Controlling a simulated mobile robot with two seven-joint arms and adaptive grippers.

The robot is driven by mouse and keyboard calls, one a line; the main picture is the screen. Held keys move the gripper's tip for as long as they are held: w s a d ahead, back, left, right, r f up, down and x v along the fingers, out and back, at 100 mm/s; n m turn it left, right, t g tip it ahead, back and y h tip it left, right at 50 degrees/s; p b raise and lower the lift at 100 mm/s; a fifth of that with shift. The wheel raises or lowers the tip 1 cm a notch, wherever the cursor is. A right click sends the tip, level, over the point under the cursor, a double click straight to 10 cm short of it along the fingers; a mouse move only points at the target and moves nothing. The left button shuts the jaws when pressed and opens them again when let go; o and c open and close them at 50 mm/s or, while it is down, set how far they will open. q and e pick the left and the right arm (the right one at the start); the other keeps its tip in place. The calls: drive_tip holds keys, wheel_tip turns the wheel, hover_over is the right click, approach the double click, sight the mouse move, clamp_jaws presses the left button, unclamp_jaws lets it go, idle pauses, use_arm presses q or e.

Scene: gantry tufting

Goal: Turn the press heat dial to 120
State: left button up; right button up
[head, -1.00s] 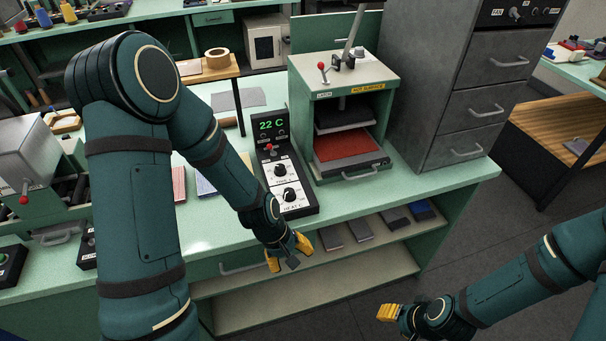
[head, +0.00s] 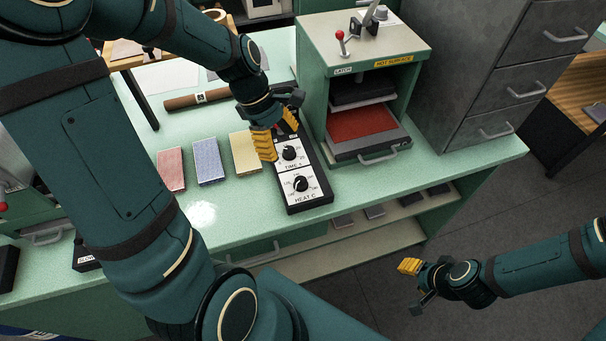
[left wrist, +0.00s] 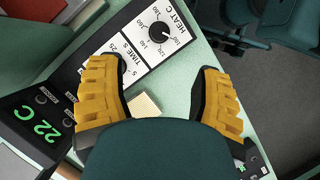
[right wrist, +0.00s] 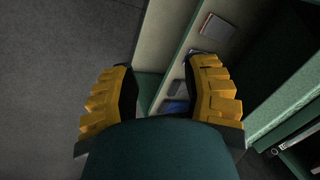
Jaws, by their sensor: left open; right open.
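The press heat dial (head: 300,184) is a black knob on a white panel marked HEAT C, at the near end of the black control box (head: 322,192). It also shows in the left wrist view (left wrist: 159,30), ringed by numbers. The TIME S dial (head: 289,153) sits just behind it. A green display in the left wrist view (left wrist: 44,128) reads 22 C. My left gripper (head: 275,140) is open and empty above the box's far part, behind the heat dial and apart from it. My right gripper (head: 415,285) is open and empty, low at the right, off the bench.
The press (head: 368,60) with a red pad and a red-knobbed latch stands right of the box. Red, blue and yellow blocks (head: 207,160) lie left of it, with a brown roll (head: 198,98) behind. A grey drawer cabinet (head: 490,80) stands at right.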

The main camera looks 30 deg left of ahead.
sight(300, 180)
use_arm(q)
drive_tip(key=b+x, duration=0.3)
drive_tip(key=x, duration=1)
drive_tip(key=shift+a, duration=0.1)
clamp_jaws()
